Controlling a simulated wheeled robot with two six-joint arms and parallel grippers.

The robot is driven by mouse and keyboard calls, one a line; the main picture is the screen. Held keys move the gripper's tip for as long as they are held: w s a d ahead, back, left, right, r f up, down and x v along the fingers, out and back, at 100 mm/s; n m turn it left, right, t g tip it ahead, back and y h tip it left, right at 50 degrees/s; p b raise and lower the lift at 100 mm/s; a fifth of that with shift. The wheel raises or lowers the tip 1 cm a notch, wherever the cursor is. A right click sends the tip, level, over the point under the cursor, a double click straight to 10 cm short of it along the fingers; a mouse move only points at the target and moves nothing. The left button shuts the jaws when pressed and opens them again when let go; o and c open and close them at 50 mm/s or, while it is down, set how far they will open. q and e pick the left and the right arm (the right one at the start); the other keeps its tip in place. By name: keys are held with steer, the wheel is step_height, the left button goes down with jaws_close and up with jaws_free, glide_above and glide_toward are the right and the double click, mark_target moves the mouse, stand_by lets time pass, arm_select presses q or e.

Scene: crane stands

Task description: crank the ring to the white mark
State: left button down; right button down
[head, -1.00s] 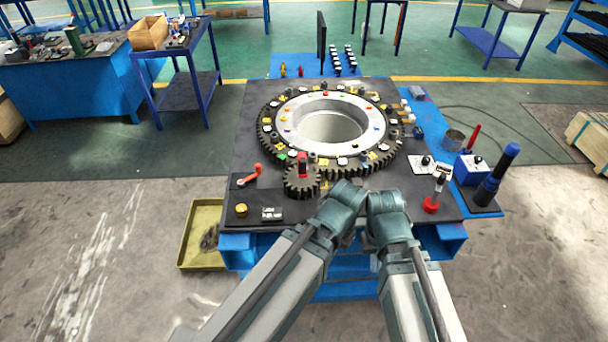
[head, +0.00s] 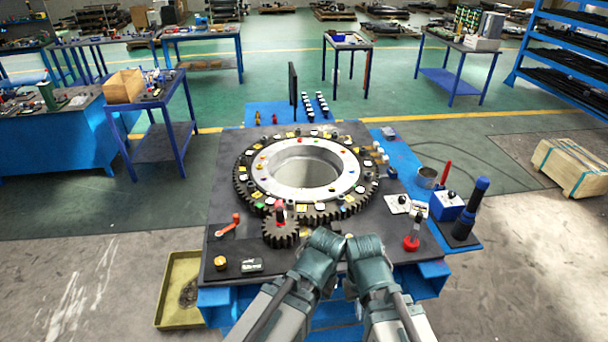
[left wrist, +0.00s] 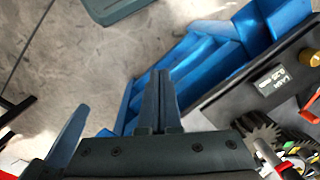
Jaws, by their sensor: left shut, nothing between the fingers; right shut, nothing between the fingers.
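The toothed ring (head: 243,190) lies flat on the dark table top around a pale hub with a round opening. Small coloured and white pieces dot its face; I cannot tell which is the white mark. A small gear (head: 281,233) with a red upright piece sits at its front edge. An orange crank handle (head: 229,226) lies left of the gear. My left gripper (left wrist: 160,78) is shut and empty, left of the small gear in the left wrist view. My right gripper (head: 365,248) is shut at the table's front, mostly hidden by its wrist, apart from the ring.
A red-based lever (head: 412,242), a blue box (head: 446,205) and a dark upright cylinder (head: 472,208) stand at the right. A yellow knob (head: 220,263) and a label plate (head: 251,265) are at the front left. A yellow tray (head: 168,290) is on the floor. A thin black panel (head: 293,92) stands behind.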

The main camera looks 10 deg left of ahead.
arm_select(q)
steer(key=c, duration=1.5)
jaws_free()
steer(key=shift+c, duration=0.2)
steer(key=shift+o, duration=1.1)
steer(key=shift+w+r, duration=0.15)
steer(key=shift+r, duration=0.1)
steer(key=o, duration=0.7)
steer(key=shift+n+t, duration=0.6)
steer(key=shift+n, duration=0.1)
steer(key=w+r+p, duration=0.1)
steer(key=r+p, duration=0.1)
steer(key=w+a+r+p, duration=0.1)
steer(key=w+r+p, duration=0.1)
steer(key=p, duration=0.1)
steer(key=w+a+r+p, duration=0.1)
steer(key=w+r+p, duration=0.1)
steer(key=r, duration=0.1)
steer(key=shift+a, duration=0.2)
steer(key=n+t+p, duration=0.3)
steer(key=n+p, duration=0.1)
steer(key=p, duration=0.9)
glide_toward(280, 209)
step_height(280, 209, up, 3)
steer(key=s, duration=0.2)
steer(key=shift+w+a+f+t+h, duration=0.15)
steer(key=shift+w+a+t+h, duration=0.15)
steer(key=shift+h, duration=0.1)
